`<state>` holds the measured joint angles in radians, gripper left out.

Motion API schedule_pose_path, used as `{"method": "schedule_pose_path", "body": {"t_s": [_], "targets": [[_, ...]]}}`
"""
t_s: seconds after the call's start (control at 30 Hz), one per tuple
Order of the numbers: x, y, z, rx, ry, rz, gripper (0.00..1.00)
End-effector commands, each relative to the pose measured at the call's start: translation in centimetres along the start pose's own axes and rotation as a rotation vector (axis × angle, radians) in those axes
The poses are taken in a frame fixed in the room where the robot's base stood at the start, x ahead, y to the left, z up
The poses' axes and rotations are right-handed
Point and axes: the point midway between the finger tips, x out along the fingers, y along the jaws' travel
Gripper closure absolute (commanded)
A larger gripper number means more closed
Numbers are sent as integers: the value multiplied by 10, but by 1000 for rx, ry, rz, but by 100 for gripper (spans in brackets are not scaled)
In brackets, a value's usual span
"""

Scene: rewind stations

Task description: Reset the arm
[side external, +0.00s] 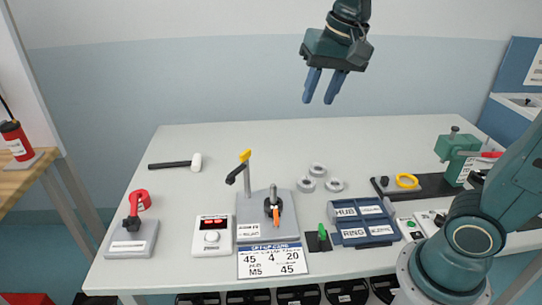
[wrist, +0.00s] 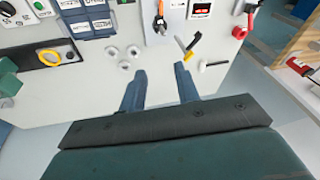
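My gripper (side external: 322,86) is raised high above the back part of the white table (side external: 240,160), its blue fingers pointing down. The fingers are apart with nothing between them. In the wrist view my gripper (wrist: 160,88) also shows both fingers spread, with only bare table behind them. It touches nothing.
On the table stand a grey station with an orange-handled tool (side external: 276,209), a white box with a red display (side external: 212,236), a red-handled block (side external: 134,240), a mallet (side external: 178,163), several grey rings (side external: 306,184), blue bins (side external: 361,222) and a green vise (side external: 457,148). The table's back middle is clear.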

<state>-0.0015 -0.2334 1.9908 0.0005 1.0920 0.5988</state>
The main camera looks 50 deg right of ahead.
Motion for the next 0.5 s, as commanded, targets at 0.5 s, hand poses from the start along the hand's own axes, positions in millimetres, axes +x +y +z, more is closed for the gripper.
{"method": "schedule_pose_path", "body": {"t_s": [0.5], "targets": [[4, 64, 94, -448, 144, -56, 68]]}}
